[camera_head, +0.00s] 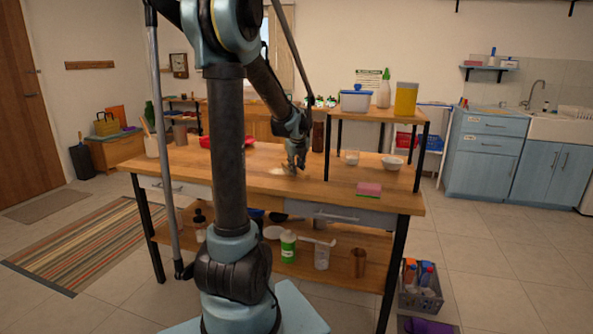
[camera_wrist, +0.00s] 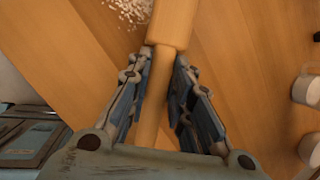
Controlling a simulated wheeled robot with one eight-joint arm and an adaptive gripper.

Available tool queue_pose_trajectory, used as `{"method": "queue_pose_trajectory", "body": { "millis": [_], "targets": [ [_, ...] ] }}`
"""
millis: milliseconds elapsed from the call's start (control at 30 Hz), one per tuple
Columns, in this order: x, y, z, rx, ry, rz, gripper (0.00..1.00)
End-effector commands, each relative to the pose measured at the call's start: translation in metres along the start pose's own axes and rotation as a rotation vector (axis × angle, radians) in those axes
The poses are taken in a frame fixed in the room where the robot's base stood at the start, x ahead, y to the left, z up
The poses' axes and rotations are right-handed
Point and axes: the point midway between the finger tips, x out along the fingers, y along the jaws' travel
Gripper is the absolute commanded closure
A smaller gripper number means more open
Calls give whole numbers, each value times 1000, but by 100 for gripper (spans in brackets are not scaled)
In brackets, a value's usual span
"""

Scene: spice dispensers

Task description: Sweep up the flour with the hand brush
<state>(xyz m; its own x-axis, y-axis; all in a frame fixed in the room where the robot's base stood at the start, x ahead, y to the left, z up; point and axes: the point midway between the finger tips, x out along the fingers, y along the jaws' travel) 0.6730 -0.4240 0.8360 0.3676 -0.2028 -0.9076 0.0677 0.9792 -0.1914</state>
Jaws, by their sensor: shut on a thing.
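My gripper (camera_head: 297,163) is low over the middle of the wooden table. In the wrist view my gripper (camera_wrist: 163,95) is shut on a pale wooden handle, which I take to be the hand brush (camera_wrist: 174,25). The handle runs between the two fingers and widens toward the top of the picture. The bristles are not visible. White flour (camera_wrist: 130,10) lies scattered on the table just left of the brush at the top edge. In the head view the flour (camera_head: 278,170) is a small pale patch beside my gripper.
A white cup (camera_head: 352,158) stands under the raised shelf (camera_head: 378,116). A red dish (camera_head: 208,142) lies at the left, partly behind my arm.

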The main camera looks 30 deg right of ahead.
Motion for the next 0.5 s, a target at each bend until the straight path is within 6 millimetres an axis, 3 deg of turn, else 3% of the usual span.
{"method": "queue_pose_trajectory", "body": {
  "millis": [500],
  "targets": [
    [3,17,18,0,0,0,100]
  ]
}}
